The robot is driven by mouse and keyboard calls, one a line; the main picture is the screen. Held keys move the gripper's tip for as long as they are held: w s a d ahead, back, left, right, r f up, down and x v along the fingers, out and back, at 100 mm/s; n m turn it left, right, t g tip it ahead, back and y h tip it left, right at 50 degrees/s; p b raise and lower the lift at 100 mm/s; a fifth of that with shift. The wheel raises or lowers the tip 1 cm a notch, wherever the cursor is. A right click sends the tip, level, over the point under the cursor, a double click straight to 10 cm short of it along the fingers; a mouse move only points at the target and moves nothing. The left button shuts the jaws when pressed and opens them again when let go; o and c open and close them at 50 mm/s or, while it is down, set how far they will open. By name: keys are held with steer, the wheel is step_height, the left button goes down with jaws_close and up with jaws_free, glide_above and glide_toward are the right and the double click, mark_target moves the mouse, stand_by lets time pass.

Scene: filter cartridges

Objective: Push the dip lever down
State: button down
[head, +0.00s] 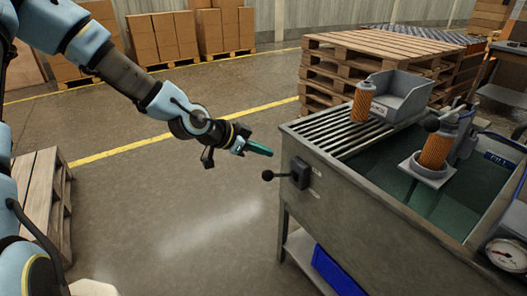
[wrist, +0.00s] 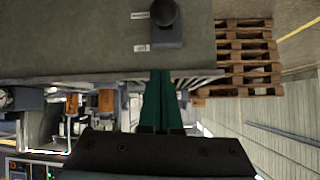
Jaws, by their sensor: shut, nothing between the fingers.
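The dip lever (head: 268,175) is a black ball knob on a short rod. It sticks out about level from a dark box on the end wall of the grey metal tank (head: 345,215). The knob also shows at the top edge of the wrist view (wrist: 163,12), partly cut off. My gripper (head: 262,150) has green fingers, shut together and empty. In the head view its tips are just above the knob, apart from it. In the wrist view, which looks upside down, the fingers (wrist: 158,98) point toward the tank wall beside the lever.
An orange cartridge (head: 362,103) stands on the tank's slatted rack by a grey tray (head: 403,98). Another cartridge (head: 434,150) sits in a holder over the green liquid. Pallets (head: 350,55) are stacked behind.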

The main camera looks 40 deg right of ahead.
steer(key=p, duration=0.1)
glide_above(281, 175)
step_height(281, 175, down, 5)
steer(key=a, duration=0.1)
steer(key=a+p, duration=0.1)
steer(key=a, duration=0.1)
steer(key=shift+f, duration=0.35)
steer(key=shift+w+a+f, duration=0.15)
steer(key=shift+a+f, duration=0.35)
steer(key=shift+f, duration=0.1)
